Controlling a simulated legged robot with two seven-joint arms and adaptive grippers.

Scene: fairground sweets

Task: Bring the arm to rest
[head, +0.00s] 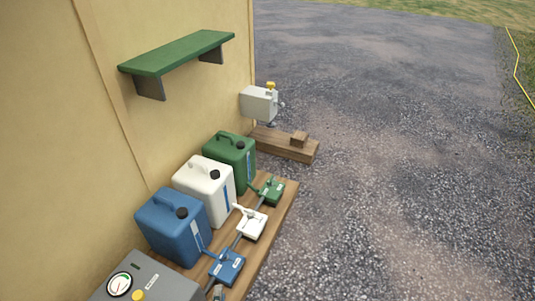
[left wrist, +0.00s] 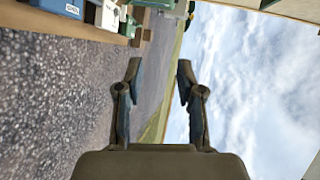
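My left gripper (left wrist: 160,68) shows in the left wrist view with its two dark fingers spread wide. Nothing is between the fingers; gravel, grass and cloudy sky show behind them. I cannot make out either gripper in the head view. My right gripper is in neither view.
Blue (head: 174,230), white (head: 203,190) and green (head: 229,160) jerrycans stand on a wooden bench (head: 284,205) along the tan wall. A grey gauge box (head: 160,285) is at the near end. A green shelf (head: 180,52) juts out above. Open gravel (head: 410,190) lies right.

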